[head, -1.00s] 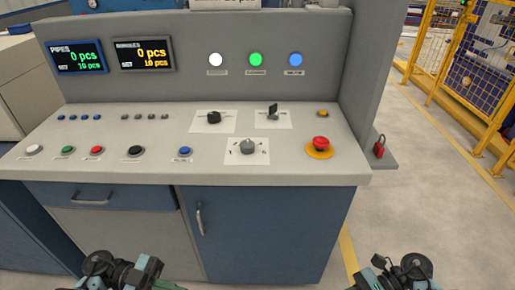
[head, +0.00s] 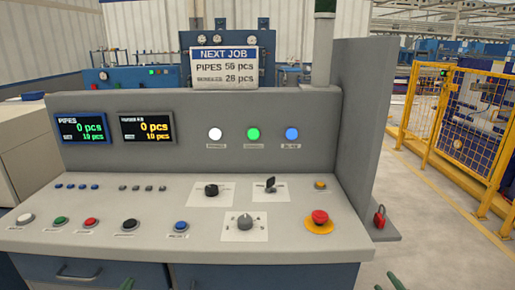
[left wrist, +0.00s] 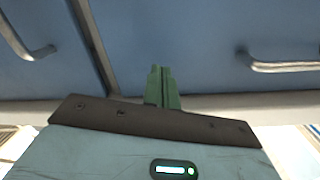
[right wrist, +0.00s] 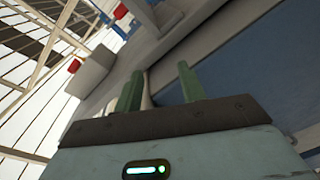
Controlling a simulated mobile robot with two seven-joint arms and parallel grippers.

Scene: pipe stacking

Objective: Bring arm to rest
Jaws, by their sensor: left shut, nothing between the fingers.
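My left gripper (head: 127,284) shows only as a green tip at the bottom edge of the head view. In the left wrist view its two green fingers (left wrist: 161,85) are together with nothing between them, in front of the blue cabinet front. My right gripper (head: 389,283) shows as green fingertips at the bottom right of the head view. In the right wrist view its fingers (right wrist: 160,88) stand apart, with no object seen held. Both grippers are low, in front of the control console (head: 300,245). My arms are mostly hidden in the head view.
The console has buttons, knobs and a red emergency stop (head: 319,217). A sign (head: 224,67) reads NEXT JOB, pipes 56 pcs. Drawer handles (left wrist: 285,65) project from the cabinet front. Open floor and a yellow fence (head: 470,125) lie right.

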